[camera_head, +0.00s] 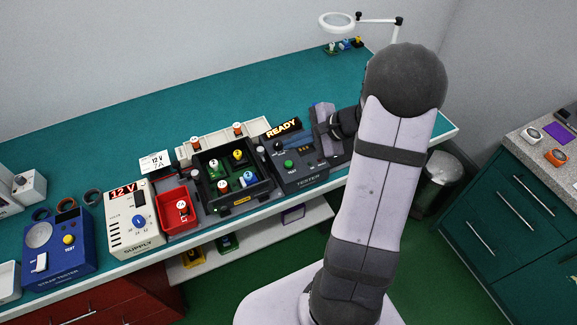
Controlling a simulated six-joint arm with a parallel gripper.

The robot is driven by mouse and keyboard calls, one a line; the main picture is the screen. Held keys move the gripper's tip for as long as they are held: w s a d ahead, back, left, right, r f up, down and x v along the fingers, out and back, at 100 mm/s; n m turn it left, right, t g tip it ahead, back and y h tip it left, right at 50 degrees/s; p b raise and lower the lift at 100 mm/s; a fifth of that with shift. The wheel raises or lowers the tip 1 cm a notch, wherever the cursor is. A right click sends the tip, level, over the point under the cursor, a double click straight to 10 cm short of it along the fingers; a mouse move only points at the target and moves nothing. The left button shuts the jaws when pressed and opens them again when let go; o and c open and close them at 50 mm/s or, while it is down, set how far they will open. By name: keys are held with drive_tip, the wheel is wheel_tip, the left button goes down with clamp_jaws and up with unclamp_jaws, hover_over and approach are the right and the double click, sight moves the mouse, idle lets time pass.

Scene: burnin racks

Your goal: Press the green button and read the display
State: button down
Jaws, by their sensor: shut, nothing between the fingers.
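The tester (306,182) is a dark grey box on the teal bench, labelled TESTER. Its green button (288,164) shows uncovered on the top face. Its display (283,128) stands at the back of the box and reads READY in lit orange letters. My gripper (324,137) is over the right side of the tester, to the right of the green button and apart from it. It is shut and empty. Its fingertips are small and hard to make out, and my arm hides part of the area to the right.
Left of the tester are a black tray (237,209) with coloured parts, a red bin (165,203) and a supply (115,231) showing 12 V. A lamp (337,21) stands at the back.

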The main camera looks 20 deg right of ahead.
drive_tip(key=shift+f+b, duration=1.7)
drive_tip(key=shift+f, duration=0.7)
drive_tip(key=shift+f, duration=0.1)
drive_tip(key=shift+f+b, duration=0.3)
drive_tip(key=shift+b, duration=0.15)
drive_tip(key=shift+f+b, duration=0.4)
drive_tip(key=shift+b, duration=0.05)
idle(0.8)
idle(0.4)
drive_tip(key=shift+r+p, duration=0.65)
drive_tip(key=shift+r, duration=0.2)
wheel_tip(320, 180, up, 5)
drive_tip(key=p, duration=0.3)
drive_tip(key=shift+p, duration=0.4)
